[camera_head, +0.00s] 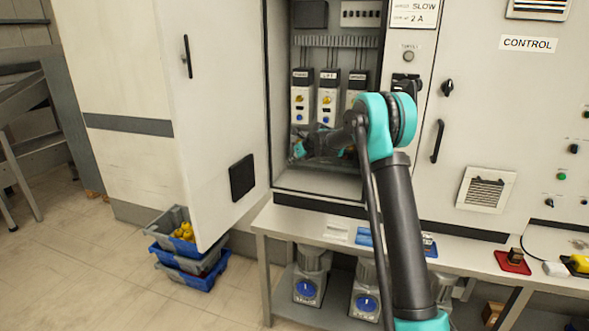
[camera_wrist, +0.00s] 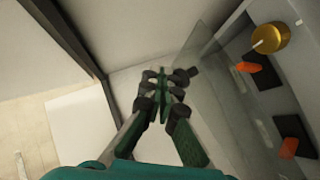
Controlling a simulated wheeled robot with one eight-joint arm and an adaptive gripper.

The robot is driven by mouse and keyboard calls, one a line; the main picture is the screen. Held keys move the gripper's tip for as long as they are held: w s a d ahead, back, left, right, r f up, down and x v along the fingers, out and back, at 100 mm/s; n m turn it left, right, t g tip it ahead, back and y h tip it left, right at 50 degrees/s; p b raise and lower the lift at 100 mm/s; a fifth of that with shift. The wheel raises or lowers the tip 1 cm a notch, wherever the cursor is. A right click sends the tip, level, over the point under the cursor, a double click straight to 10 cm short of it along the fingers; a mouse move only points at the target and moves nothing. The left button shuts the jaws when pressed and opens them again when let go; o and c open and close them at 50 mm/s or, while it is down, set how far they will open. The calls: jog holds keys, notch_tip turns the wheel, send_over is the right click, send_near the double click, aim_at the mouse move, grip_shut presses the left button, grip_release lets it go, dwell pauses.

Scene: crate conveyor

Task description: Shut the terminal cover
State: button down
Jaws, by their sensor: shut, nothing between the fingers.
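In the wrist view a clear, see-through pane (camera_wrist: 207,48), which looks like the terminal cover, stands at an angle just right of my fingers. Its hinge and far edge are hard to make out, and I cannot tell whether my fingers touch it. My gripper (camera_wrist: 162,82) is shut and empty, with its green and black fingers together. In the head view my gripper (camera_head: 298,152) is low inside the open cabinet (camera_head: 315,184), near its left wall. I cannot make out the pane in the head view.
The cabinet door (camera_head: 215,120) stands open to the left. Drive modules (camera_head: 328,97) line the cabinet's back. A gold knob (camera_wrist: 270,38) and orange levers (camera_wrist: 288,147) lie right of the pane. A bench (camera_head: 290,222) runs below; stacked crates (camera_head: 190,262) sit on the floor.

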jog(key=shift+w, duration=2.5)
